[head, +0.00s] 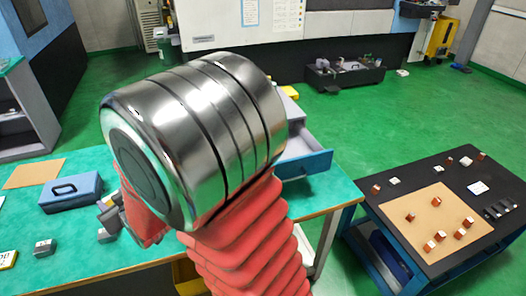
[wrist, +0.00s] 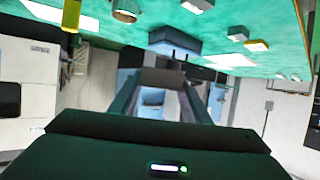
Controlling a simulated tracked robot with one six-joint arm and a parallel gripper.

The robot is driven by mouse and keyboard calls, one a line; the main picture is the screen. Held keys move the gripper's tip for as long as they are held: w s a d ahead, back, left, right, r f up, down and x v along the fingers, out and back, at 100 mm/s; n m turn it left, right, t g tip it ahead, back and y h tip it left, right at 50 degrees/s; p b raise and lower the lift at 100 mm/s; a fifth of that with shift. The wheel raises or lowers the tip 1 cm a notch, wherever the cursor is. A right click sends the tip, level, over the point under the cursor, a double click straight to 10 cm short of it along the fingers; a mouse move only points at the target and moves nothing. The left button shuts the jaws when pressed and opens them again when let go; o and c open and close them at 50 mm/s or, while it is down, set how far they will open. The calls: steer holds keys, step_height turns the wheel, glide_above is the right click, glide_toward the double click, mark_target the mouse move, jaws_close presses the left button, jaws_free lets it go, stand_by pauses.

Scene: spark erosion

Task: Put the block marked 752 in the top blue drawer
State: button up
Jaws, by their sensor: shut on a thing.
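My gripper (wrist: 164,72) is shut on a dark brownish block (wrist: 163,79) in the wrist view. No number can be read on the block. In the head view my gripper (head: 112,213) shows partly at the left of my arm, above the green table. An open drawer with a blue front (head: 305,166) sticks out to the right of my arm. Its grey cabinet (head: 288,92) is mostly hidden behind my arm, so I cannot tell the drawer's level. The gripper is left of the drawer and apart from it.
A blue box with a handle (head: 71,192) stands on the green table (head: 20,221); the wrist view shows it too (wrist: 175,41). A grey block (head: 45,247) lies at the front left. A black table (head: 390,200) at right carries a tan board with several small blocks.

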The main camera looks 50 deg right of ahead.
steer(key=shift+d+r, duration=0.1)
steer(key=shift+d, duration=0.2)
steer(key=s+d+r+m+h, duration=0.2)
steer(key=s+d, duration=0.1)
steer(key=d, duration=1.1)
steer(key=s+d+r+m+g+h, duration=0.1)
steer(key=s+d+r+m+h, duration=0.1)
steer(key=d, duration=1.3)
steer(key=s+d+r+m+h, duration=0.2)
steer(key=s+d, duration=0.3)
steer(key=d, duration=0.9)
steer(key=shift+s+d+r+g+h, duration=0.15)
steer(key=shift+d+r+g+h, duration=0.2)
steer(key=shift+r+h, duration=0.35)
steer(key=shift+f, duration=3.1)
steer(key=shift+f, duration=0.1)
